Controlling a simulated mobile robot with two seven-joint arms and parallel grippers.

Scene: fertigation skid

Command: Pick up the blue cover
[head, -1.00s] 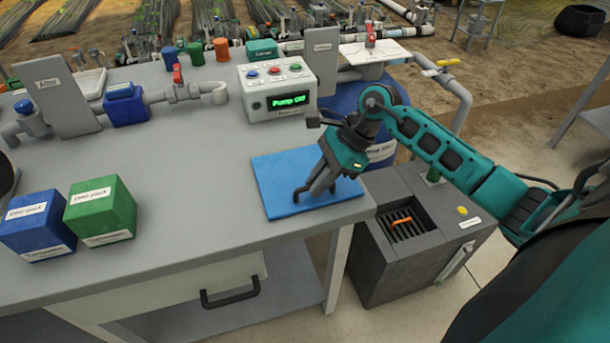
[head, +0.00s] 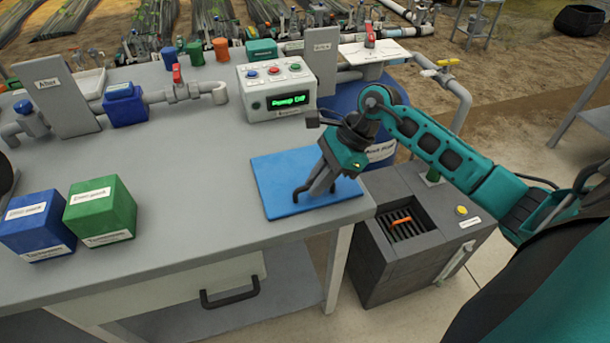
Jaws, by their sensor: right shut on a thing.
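The blue cover (head: 275,180) is a flat blue rectangle lying on the right front corner of the grey table. My right gripper (head: 315,190) reaches down over its right half from above, with its dark fingertips at the cover's surface. It is shut on the cover; the exact place of grip is hard to make out. The cover looks flat against the tabletop, with no clear gap under it. My left gripper is not in the head view.
Blue (head: 36,228) and green (head: 100,210) boxes stand on the left of the grey table (head: 190,200). A control box (head: 277,88) with a green display stands behind the cover. A dark grey bin with a grate (head: 410,260) stands on the floor right of the table.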

